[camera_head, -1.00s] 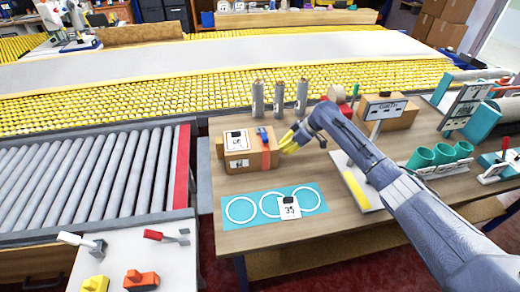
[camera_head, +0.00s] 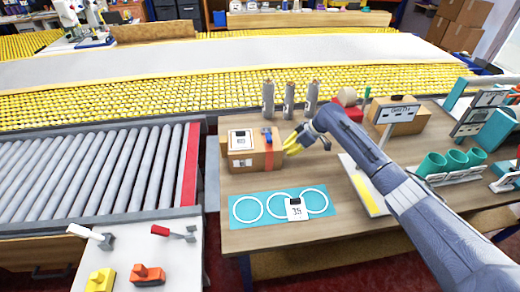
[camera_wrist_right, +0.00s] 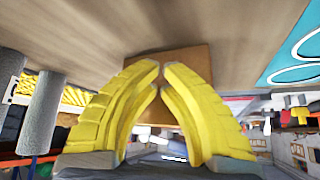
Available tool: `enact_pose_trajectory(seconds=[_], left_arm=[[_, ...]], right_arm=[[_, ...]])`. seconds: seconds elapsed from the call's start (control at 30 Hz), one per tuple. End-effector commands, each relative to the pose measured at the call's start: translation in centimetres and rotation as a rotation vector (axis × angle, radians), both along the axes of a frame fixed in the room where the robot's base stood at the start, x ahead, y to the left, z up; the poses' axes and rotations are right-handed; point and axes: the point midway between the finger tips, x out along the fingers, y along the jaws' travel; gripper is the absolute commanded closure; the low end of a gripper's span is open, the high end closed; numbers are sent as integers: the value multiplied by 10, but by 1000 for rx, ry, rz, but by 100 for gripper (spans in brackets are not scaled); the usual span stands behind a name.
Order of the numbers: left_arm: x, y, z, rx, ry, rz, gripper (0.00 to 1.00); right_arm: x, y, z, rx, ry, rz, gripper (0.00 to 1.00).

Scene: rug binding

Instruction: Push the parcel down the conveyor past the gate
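The parcel is a brown cardboard box (camera_head: 240,161) with white labels, an orange-red strap and a small blue item on top. It sits upright on the wooden table near its left edge. My right gripper (camera_head: 287,146) is at the parcel's right side, and I cannot tell whether it touches. In the right wrist view its yellow fingertips (camera_wrist_right: 160,68) are almost together with nothing between them, in front of the box (camera_wrist_right: 186,60). The roller conveyor (camera_head: 90,170) is left of the table, with a red strip (camera_head: 191,165) along its right end; I cannot tell whether this is the gate. My left gripper is out of view.
A teal mat (camera_head: 272,217) with white rings and a tag lies in front of the parcel. Grey cylinders (camera_head: 289,99) stand behind it. A white stand (camera_head: 165,270) with levers is at the front left. Teal cups (camera_head: 455,160) and another box (camera_head: 408,125) are on the right.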

Motion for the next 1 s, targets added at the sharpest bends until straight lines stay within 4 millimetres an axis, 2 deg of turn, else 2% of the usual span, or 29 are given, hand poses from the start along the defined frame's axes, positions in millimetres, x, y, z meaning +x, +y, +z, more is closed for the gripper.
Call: enact_pose_trajectory(seconds=[0.47, 1.0], left_arm=[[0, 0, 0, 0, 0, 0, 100], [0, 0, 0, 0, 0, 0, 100]], right_arm=[[0, 2, 0, 1, 0, 1, 100], [-1, 27, 0, 1, 0, 1, 100]])
